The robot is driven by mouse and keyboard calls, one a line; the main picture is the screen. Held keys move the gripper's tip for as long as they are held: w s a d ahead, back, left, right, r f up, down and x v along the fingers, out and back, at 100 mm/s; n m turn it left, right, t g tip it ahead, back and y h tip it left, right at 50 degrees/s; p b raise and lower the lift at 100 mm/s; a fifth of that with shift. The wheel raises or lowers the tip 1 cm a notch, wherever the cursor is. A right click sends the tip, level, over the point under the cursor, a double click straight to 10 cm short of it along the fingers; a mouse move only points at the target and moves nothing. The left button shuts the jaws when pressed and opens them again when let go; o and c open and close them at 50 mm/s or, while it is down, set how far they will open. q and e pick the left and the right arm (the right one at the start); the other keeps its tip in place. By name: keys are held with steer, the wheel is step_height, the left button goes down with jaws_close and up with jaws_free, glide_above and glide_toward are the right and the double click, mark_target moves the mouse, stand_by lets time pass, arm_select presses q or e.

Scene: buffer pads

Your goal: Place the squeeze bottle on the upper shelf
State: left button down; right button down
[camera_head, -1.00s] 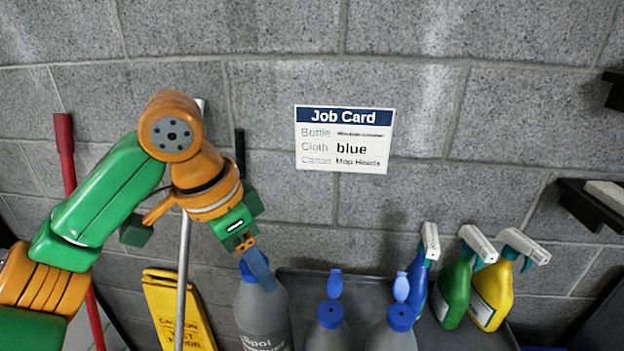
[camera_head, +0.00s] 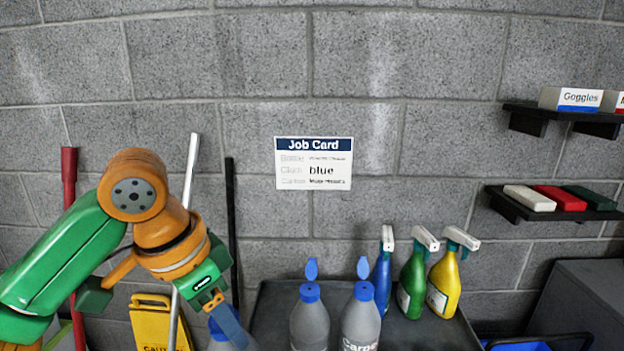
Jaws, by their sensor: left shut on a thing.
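My left gripper (camera_head: 212,300) is shut at the blue cap of a grey squeeze bottle (camera_head: 236,342) at the lower edge of the picture. Most of this bottle is cut off below. Two similar grey squeeze bottles with open blue flip caps, one in the middle (camera_head: 310,325) and one to its right (camera_head: 361,325), stand by the dark tray. The right one's label begins "Carpe". The upper shelf (camera_head: 524,110) is a black wall shelf at the right, far from the gripper. My right gripper is out of view.
Blue (camera_head: 381,280), green (camera_head: 413,285) and yellow (camera_head: 444,285) spray bottles stand on the dark tray (camera_head: 275,300). A goggles box (camera_head: 570,98) sits on the upper shelf. The lower shelf (camera_head: 500,205) holds folded cloths. A job card (camera_head: 313,163) hangs on the wall.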

arm_select(q)
steer(key=shift+s+a+f+n, duration=0.1)
steer(key=shift+s+a+n, duration=0.15)
steer(key=shift+s, duration=0.2)
steer(key=shift+s+a+f+n+t+y, duration=0.1)
steer(key=shift+a+f+n+t+y, duration=0.1)
steer(key=shift+f+n, duration=0.25)
steer(key=shift+a+f+n+t+y, duration=0.15)
steer(key=shift+f+n, duration=0.15)
steer(key=shift+n, duration=0.2)
steer(key=s+a+f+n+y, duration=0.1)
steer(key=s+a+f+n, duration=0.2)
steer(key=s+f+n, duration=0.3)
step_height(320, 180, down, 6)
steer(key=shift+s+a+r+n, duration=0.15)
steer(key=shift+s+n, duration=0.1)
steer(key=shift+n, duration=0.15)
steer(key=shift+y, duration=0.25)
